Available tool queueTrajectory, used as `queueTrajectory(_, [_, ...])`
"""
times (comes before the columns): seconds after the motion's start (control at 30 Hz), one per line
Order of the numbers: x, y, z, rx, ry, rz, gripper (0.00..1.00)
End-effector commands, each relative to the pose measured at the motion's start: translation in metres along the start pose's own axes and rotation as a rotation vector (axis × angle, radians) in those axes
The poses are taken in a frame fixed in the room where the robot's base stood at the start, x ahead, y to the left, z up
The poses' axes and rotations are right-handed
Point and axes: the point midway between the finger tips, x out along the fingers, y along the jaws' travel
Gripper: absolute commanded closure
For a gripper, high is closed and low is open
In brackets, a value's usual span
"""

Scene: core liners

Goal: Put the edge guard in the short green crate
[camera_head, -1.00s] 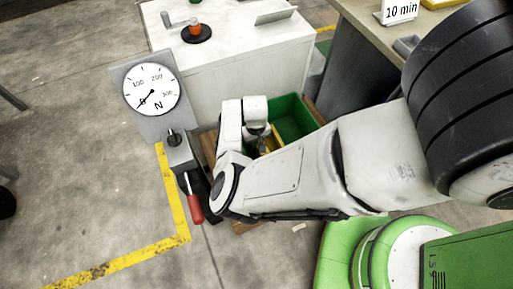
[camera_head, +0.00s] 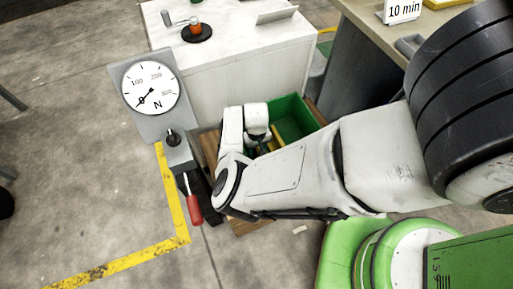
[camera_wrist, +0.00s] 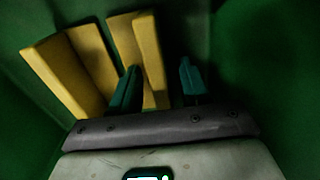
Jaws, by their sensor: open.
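The green crate (camera_head: 291,112) stands on the floor level behind my forearm, beside the white cabinet. In the wrist view its dark green walls (camera_wrist: 255,60) surround my gripper. Two yellow angled pieces, which look like edge guards, lie inside: one at left (camera_wrist: 62,72) and one nearer the middle (camera_wrist: 150,55). My gripper (camera_wrist: 159,64) is open, with teal fingers apart. The left finger overlaps the middle yellow piece in view, and part of that piece shows between the fingers. Whether they touch, I cannot tell. In the head view a sliver of yellow (camera_head: 276,138) shows; my arm hides the rest.
A white cabinet (camera_head: 240,60) stands behind the crate, and a table (camera_head: 440,18) with a "10 min" sign is at upper right. A force gauge stand (camera_head: 148,90) with a red-handled tool (camera_head: 193,205) is at left. Open floor lies at lower left.

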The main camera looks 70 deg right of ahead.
Motion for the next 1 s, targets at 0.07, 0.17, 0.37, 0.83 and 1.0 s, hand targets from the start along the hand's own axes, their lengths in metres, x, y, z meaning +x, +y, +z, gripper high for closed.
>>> queueTrajectory(0.07, [0.0,0.0,0.0,0.0,0.0,0.0,0.54])
queueTrajectory(0.17, [-0.002,0.0,0.0,0.0,0.0,0.0,0.54])
queueTrajectory(0.37, [-0.024,0.0,-0.001,-0.001,0.001,0.002,0.54])
queueTrajectory(0.83, [-0.11,0.0,-0.001,0.0,0.002,0.002,0.54])
queueTrajectory(1.0, [-0.122,0.002,-0.001,0.0,0.003,0.004,0.54])
